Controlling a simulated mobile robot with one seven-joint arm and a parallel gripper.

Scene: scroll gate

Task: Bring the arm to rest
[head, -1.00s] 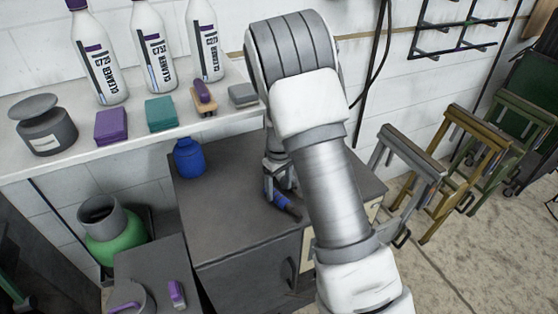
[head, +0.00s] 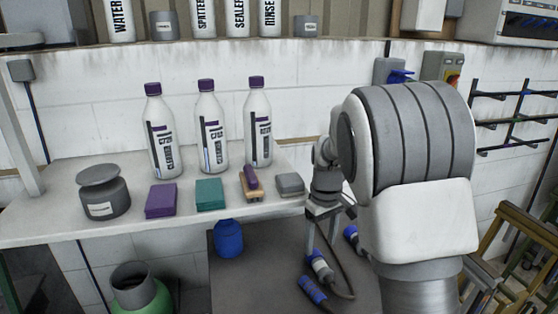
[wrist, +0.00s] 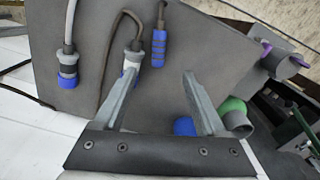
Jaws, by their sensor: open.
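My gripper (head: 322,245) points down over the dark cabinet top (head: 262,272), its fingers spread and nothing visible between them. The wrist view shows both fingers (wrist: 163,72) apart above the same cabinet top (wrist: 185,95). Blue and grey cable connectors lie near it: one (head: 320,267) just below the fingers, one (head: 312,290) in front of that, and one (head: 352,234) to the right, partly hidden by my arm. In the wrist view they show at the left (wrist: 67,75), near the left finger (wrist: 132,60) and at top centre (wrist: 158,48).
A blue bottle (head: 228,240) stands on the cabinet, left of my gripper. The white shelf (head: 70,222) behind holds cleaner bottles (head: 210,132), a scale-like pot (head: 103,195), sponges (head: 160,200) and a brush (head: 251,187). A green container (head: 140,300) stands lower left. Trestles (head: 515,240) stand at right.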

